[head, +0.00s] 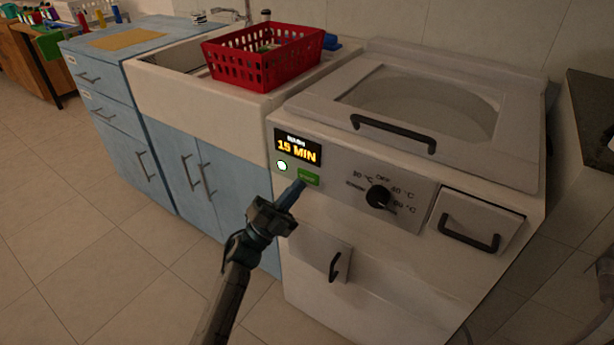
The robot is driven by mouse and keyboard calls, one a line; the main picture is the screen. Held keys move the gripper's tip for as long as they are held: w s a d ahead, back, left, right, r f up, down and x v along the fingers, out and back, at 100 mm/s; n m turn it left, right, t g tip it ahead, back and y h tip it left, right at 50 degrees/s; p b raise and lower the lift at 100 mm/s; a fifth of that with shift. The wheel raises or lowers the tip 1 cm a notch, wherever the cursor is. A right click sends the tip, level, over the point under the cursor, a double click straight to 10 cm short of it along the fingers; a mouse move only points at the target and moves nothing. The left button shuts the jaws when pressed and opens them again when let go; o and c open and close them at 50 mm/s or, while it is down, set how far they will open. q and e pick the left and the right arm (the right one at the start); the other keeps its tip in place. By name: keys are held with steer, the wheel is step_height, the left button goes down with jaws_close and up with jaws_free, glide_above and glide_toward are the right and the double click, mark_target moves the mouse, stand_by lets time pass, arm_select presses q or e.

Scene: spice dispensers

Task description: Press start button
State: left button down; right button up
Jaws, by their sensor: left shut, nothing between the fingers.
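The start button appears to be the small green button (309,178) on the front panel of the white washing machine (380,270). Its label is too small to read with certainty. My left gripper (299,186) is shut and empty, with its tip at the lower left edge of the green button. I cannot tell whether it touches the button. Above the button, the dark display (298,148) reads "15 MIN" in yellow. A round white light (282,165) glows to the left of the button. My right gripper is not in view.
A black dial (378,197) sits right of the button. A drawer with a black handle (468,238) is farther right, and a small door handle (335,266) is below. A red basket (265,62) stands on the sink behind. Open floor lies to the left.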

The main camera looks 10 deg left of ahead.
arm_select(q)
steer(key=s, duration=0.1)
steer(key=s+a, duration=0.1)
steer(key=s, duration=0.1)
steer(key=s+p, duration=0.1)
steer(key=shift+s+a, duration=0.35)
stand_by(0.8)
